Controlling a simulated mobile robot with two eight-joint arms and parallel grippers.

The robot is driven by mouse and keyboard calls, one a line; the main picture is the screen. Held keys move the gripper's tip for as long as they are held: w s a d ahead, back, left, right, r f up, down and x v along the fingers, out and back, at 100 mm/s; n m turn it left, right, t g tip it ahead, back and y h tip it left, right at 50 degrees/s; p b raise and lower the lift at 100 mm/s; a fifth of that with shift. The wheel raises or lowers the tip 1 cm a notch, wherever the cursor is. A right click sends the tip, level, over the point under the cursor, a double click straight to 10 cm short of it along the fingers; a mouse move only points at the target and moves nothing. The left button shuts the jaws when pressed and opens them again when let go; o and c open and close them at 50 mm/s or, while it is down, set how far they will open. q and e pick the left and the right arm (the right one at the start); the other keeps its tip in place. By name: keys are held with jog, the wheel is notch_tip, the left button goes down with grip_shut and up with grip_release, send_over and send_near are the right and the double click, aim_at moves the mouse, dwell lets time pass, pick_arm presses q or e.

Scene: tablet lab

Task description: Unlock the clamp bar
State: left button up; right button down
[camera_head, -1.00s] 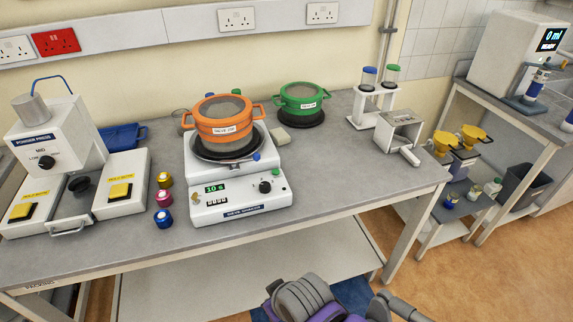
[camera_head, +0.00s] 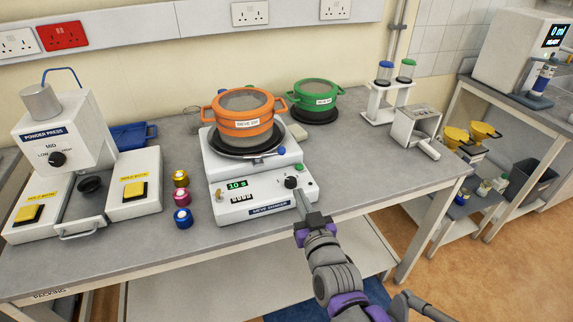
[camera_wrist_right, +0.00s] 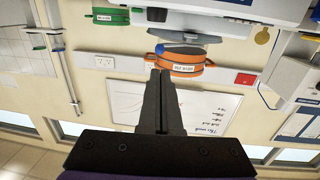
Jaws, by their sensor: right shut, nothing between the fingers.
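The sieve shaker (camera_head: 265,203) stands on the bench, with an orange sieve (camera_head: 246,128) stacked on its round plate. A small blue-ended part, which looks like the clamp bar's handle (camera_head: 281,151), shows at the plate's right side. The blue end also shows in the right wrist view (camera_wrist_right: 160,49), beside the orange sieve, in an upside-down picture. My right gripper (camera_head: 303,200) is shut and empty. It overlaps the shaker's front right corner in the head view, below the black dial (camera_head: 290,183); whether it touches is unclear. My left gripper is out of view.
A green sieve (camera_head: 316,97) stands behind right. The powder press (camera_head: 66,135) is at left, with several small coloured jars (camera_head: 181,198) between it and the shaker. A tube rack (camera_head: 381,105) and metal box (camera_head: 413,125) stand right. Bench front is clear right of my gripper.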

send_near(283, 153)
jog(key=x, duration=0.6)
jog(key=shift+w+a+p, duration=0.1)
jog(key=shift+w+p, duration=0.2)
jog(key=shift+w, duration=0.1)
